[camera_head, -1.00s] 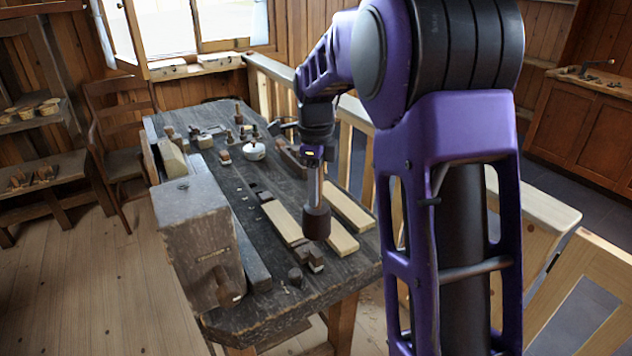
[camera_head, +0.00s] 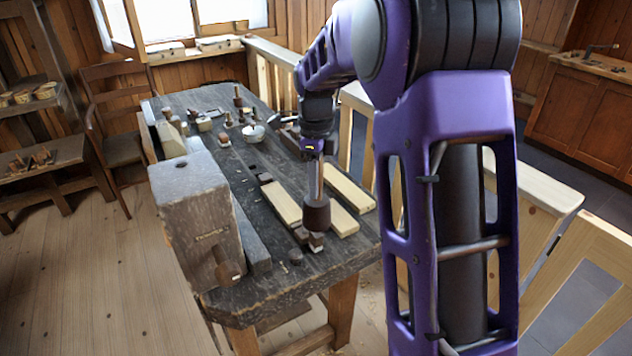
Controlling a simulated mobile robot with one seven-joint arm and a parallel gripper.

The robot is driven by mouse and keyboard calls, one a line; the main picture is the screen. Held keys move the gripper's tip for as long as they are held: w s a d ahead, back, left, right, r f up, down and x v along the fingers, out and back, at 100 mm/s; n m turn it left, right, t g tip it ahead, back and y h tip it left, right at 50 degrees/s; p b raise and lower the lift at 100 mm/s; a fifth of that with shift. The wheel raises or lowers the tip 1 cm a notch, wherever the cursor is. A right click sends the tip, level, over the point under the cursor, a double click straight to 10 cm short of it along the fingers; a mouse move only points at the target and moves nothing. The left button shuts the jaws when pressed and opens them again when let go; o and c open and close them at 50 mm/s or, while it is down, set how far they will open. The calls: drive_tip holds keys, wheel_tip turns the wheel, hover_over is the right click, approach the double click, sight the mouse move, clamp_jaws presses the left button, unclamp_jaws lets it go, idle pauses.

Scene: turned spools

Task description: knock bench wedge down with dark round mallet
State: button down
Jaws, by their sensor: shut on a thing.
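My gripper (camera_head: 318,152) is shut on the dark round mallet (camera_head: 316,216), around its slim shaft. The mallet hangs upright with its dark brown head at the bottom, over the near right part of the bench. A small brown block with a paler lower part (camera_head: 316,243), seemingly the bench wedge, shows just below the head. The head hides its top, and I cannot tell whether they touch. A darker small piece (camera_head: 301,236) sits close to its left.
The dark workbench (camera_head: 275,225) carries pale planks (camera_head: 349,190) beside the mallet and a big grey wooden block (camera_head: 195,220) at left. A white lidded pot (camera_head: 254,133) and several small turned pieces stand at the back. A railing runs along the right.

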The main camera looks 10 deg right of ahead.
drive_tip(key=shift+f, duration=0.1)
drive_tip(key=shift+f+b, duration=1.05)
drive_tip(key=shift+f, duration=0.75)
drive_tip(key=shift+a+r, duration=0.1)
wheel_tip(320, 180, up, 3)
drive_tip(key=p, duration=0.3)
drive_tip(key=shift+r, duration=0.15)
